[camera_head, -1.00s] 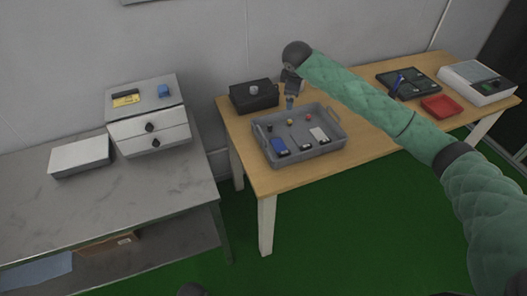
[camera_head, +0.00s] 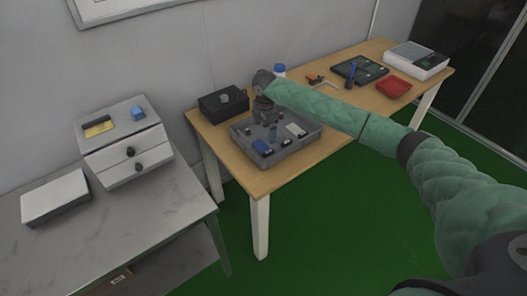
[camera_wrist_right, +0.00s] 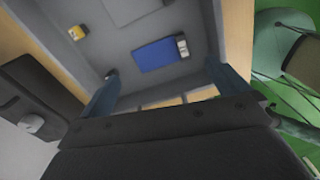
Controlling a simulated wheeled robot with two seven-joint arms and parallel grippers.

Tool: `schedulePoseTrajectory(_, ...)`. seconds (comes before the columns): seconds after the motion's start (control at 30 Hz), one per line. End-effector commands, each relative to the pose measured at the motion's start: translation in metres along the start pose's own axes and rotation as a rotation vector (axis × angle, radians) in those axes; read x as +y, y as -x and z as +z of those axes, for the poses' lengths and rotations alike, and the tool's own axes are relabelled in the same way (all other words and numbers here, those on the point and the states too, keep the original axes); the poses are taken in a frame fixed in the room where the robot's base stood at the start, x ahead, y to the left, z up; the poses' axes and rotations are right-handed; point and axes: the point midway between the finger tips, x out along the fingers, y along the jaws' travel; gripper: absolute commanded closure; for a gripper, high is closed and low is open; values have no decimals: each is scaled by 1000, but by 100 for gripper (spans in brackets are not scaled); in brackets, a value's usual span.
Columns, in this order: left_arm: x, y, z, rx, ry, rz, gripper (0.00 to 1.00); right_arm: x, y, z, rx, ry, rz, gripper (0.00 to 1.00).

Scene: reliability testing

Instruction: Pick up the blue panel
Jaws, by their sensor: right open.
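The blue panel (camera_head: 261,146) lies in the front left part of the grey tray (camera_head: 296,152) on the wooden table. In the right wrist view, the blue panel (camera_wrist_right: 157,55) lies flat on the tray floor, with a small pale part at its right end. My right gripper (camera_head: 268,118) is over the tray, behind the panel. In the wrist view its two dark fingers (camera_wrist_right: 165,92) are spread apart with nothing between them, and the panel shows beyond their tips. My left gripper is not in view.
A white panel (camera_head: 296,130) and several small parts share the tray. A black box (camera_head: 222,103) stands behind the tray at left. A red tray (camera_head: 393,87), a dark board (camera_head: 359,69) and a white device (camera_head: 416,61) are at the table's right. A grey drawer box (camera_head: 124,150) stands on the left bench.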

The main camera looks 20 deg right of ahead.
Motion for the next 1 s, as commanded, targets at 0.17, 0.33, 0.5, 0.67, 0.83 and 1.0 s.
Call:
schedulePoseTrajectory(0.17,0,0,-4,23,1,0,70,0,0,0,1,103,-1,0)
schedulePoseTrajectory(0.33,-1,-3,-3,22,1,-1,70,0,-4,0,1,151,-2,0)
schedulePoseTrajectory(0.5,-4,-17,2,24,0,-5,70,-1,-20,-1,1,152,-4,0)
schedulePoseTrajectory(0.67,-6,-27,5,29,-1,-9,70,0,-29,-2,1,152,-2,0)
schedulePoseTrajectory(0.83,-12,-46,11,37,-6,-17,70,0,-41,-7,0,151,-2,0)
schedulePoseTrajectory(1.0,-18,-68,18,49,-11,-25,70,1,-59,-11,1,150,-3,0)
